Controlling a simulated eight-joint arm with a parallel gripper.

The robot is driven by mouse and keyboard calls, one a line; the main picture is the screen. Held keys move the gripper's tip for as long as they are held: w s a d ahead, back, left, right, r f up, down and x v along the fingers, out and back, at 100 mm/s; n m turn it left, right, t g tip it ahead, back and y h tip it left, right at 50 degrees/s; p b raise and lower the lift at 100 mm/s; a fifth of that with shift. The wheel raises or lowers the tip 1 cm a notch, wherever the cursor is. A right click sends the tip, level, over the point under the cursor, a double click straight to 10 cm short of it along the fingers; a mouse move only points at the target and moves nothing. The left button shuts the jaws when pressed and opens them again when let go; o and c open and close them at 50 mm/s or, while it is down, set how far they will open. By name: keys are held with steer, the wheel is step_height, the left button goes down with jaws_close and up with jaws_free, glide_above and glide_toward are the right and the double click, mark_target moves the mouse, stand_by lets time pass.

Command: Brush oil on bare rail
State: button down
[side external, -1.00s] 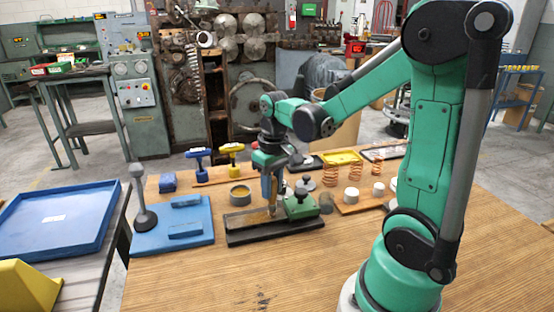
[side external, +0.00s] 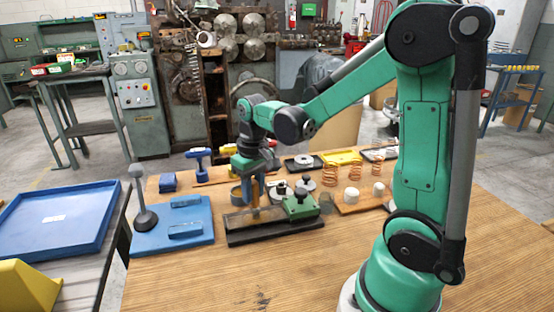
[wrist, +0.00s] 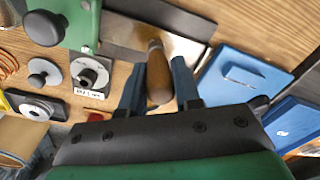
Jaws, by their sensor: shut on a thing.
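My gripper (side external: 254,179) is shut on the brush (side external: 255,197), which points down with its tip at or just above the rail; contact is unclear. In the wrist view the brush's wooden handle (wrist: 158,78) sits between the two blue-grey fingers. The rail (side external: 240,221) is a brownish metallic strip on a dark base, left of a green block (side external: 299,205). The rail also shows as a shiny strip in the wrist view (wrist: 190,49).
A blue plate (side external: 150,240) with blue blocks and a grey knobbed post (side external: 143,203) lies left of the rail. The front of the wooden table is clear.

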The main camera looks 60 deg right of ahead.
steer(key=shift+w+a+r, duration=0.1)
steer(key=shift+w+a, duration=1.7)
steer(key=shift+a, duration=0.1)
steer(key=shift+s+d, duration=2.7)
steer(key=shift+d, duration=0.05)
steer(key=shift+s+d, duration=0.75)
steer(key=shift+d, duration=0.1)
steer(key=shift+d, duration=0.1)
steer(key=shift+s+d, duration=0.5)
steer(key=shift+w+a, duration=3.95)
steer(key=shift+a, duration=0.2)
step_height(320, 180, up, 7)
